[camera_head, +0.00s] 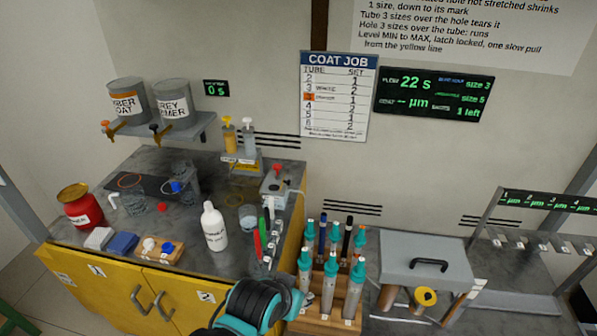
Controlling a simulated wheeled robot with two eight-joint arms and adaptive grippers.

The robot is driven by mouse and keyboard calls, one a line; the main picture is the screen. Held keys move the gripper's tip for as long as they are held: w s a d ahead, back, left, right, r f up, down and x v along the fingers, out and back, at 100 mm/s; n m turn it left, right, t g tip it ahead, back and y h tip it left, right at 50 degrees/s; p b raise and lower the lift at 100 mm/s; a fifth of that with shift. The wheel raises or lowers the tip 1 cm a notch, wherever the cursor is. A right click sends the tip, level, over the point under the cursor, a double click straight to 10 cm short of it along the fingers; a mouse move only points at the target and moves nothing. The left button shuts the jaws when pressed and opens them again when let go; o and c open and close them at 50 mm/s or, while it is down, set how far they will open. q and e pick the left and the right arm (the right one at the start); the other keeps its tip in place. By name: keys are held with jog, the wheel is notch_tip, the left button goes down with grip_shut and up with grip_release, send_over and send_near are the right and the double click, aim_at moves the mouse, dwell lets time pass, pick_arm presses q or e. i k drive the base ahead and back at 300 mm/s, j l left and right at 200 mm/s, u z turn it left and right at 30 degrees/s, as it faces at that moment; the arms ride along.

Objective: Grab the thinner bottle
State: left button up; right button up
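A white bottle (214,228) with a narrow neck stands upright near the front of the grey counter; its small label is hard to read. A red can (80,208) with a yellow top stands at the counter's left; its label is only partly legible and seems to end in "NER". I cannot tell from the lettering alone which one is the thinner. A black and teal part of my own arm (258,304) shows at the bottom centre, in front of the counter and below the white bottle. No gripper fingers show, and nothing touches either container.
Left of the white bottle are a wooden block (160,251) with small knobs, a blue pad (122,244) and a clear beaker (133,202). Red and green pens (258,245) stand right of it. A wooden rack (324,318) of teal-topped tools is further right.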

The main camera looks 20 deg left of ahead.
aim_at(213, 224)
jog(key=i+l+u, duration=0.2)
jog(key=u, duration=0.3)
jog(key=i+l+u, duration=0.1)
jog(key=l+u, duration=0.6)
jog(key=u, duration=0.25)
jog(key=i+l, duration=0.05)
